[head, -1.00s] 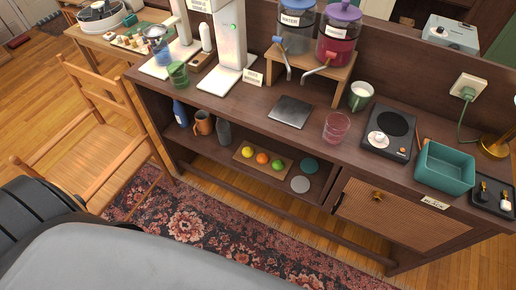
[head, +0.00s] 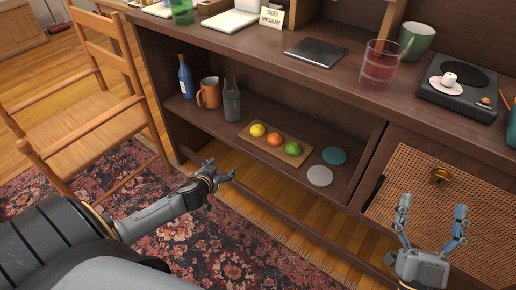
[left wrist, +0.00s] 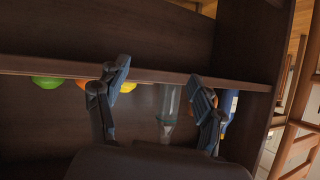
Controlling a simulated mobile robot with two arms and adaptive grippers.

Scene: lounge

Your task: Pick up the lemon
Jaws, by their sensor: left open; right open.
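The yellow lemon (head: 258,130) lies at the left end of a wooden board (head: 250,138) on the lower shelf, beside an orange (head: 275,139) and a green lime (head: 293,149). In the left wrist view the lemon (left wrist: 128,87) is partly hidden behind a finger. My left gripper (head: 222,172) is open and empty, in front of the shelf and apart from the lemon, lower and to its left in the head view. It also shows in the left wrist view (left wrist: 162,85), fingers spread. My right gripper (head: 433,210) is open and empty before the woven cabinet door.
The countertop (head: 270,50) overhangs the shelf. A wooden chair (head: 90,110) stands left.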

